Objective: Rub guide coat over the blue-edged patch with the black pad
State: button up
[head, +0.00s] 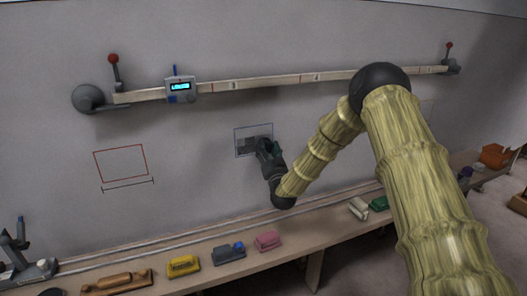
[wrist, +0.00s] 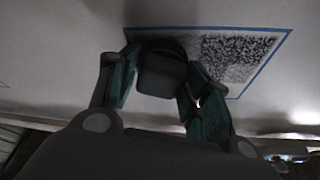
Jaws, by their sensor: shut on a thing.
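The blue-edged patch (head: 240,130) is a small outlined rectangle on the grey wall, left of my arm's end. It also shows in the wrist view (wrist: 268,50), where dark speckled coat covers much of the visible inside, with a paler band by the blue edge. My gripper (head: 260,147) is at the patch's right part and hides some of it. In the wrist view its green-lined fingers (wrist: 160,95) are shut around the black pad (wrist: 160,75). The pad is up at the wall, at the left of the visible coat; its contact face is hidden.
A red-edged rectangle (head: 120,163) is on the wall at left. A long rail (head: 260,81) with a display unit (head: 181,89) runs above. The bench below holds a yellow block (head: 183,266), a pink block (head: 267,241) and a green block (head: 379,203).

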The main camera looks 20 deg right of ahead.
jog(key=shift+w+d, duration=0.1)
jog(key=shift+d, duration=1.4)
jog(key=shift+r+p, duration=0.3)
jog(key=shift+r, duration=0.85)
jog(key=shift+s+a+b, duration=0.15)
jog(key=shift+a+b, duration=0.35)
jog(key=shift+a, duration=3.05)
jog(key=shift+s+a+b, duration=0.1)
jog(key=shift+a+b, duration=0.35)
jog(key=shift+a, duration=3.1)
jog(key=shift+r+p, duration=0.45)
jog(key=shift+r, duration=0.65)
jog(key=shift+w+d+r, duration=0.1)
jog(key=shift+d, duration=1.45)
jog(key=shift+d+b, duration=0.3)
jog(key=shift+d, duration=2.4)
jog(key=shift+w+d, duration=0.2)
jog(key=shift+d, duration=2.6)
